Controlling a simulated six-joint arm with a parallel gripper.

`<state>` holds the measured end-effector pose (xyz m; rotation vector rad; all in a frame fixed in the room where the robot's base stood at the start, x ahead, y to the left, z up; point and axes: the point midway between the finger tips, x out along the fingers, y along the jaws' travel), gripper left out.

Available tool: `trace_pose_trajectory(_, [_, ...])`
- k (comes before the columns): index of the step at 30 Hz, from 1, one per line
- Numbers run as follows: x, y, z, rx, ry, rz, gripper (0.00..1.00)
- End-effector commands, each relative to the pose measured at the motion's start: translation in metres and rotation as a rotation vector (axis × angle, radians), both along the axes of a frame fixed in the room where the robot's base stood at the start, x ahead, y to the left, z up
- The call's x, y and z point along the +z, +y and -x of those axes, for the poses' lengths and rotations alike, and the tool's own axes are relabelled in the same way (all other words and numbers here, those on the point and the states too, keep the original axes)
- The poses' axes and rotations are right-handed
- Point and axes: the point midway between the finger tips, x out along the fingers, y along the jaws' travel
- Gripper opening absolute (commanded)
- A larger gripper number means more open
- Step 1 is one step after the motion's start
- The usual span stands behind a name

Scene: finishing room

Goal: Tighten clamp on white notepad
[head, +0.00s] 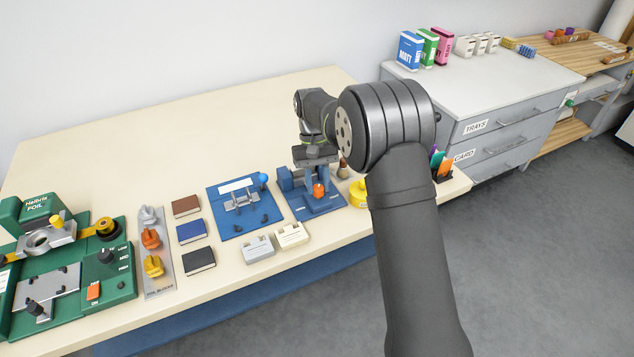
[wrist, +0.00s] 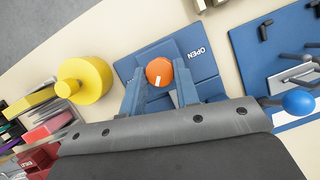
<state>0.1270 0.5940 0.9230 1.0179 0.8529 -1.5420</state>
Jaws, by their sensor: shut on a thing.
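My gripper (head: 318,185) points down over a blue clamp stand (head: 318,206) near the table's front edge. Its two blue-grey fingers close on the sides of an orange knob (head: 319,191), which also shows in the wrist view (wrist: 159,72) with a small white mark on top. The stand's plate (wrist: 203,66) carries the word OPEN in the wrist view. A small white patch (wrist: 174,98) shows beneath the knob; it may be the white notepad, but I cannot tell. My gripper and its fingers hide most of the clamped place.
A second blue fixture (head: 232,220) with a blue ball stands to the left. Two pale blocks (head: 292,234) lie in front. A yellow round piece (wrist: 85,81) is close on the other side. Brown, blue and black books (head: 199,260) and a green foil machine (head: 105,280) are further left.

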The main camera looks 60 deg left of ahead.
Motion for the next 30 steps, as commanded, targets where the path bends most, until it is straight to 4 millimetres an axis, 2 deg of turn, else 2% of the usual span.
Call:
trace_pose_trajectory(15, [0.0003, -0.0016, -0.0033, -0.438, 0.0, -0.002, 0.06])
trace_pose_trajectory(30, [-0.0002, -0.0025, -0.0038, -0.604, 0.0, 0.0, 0.06])
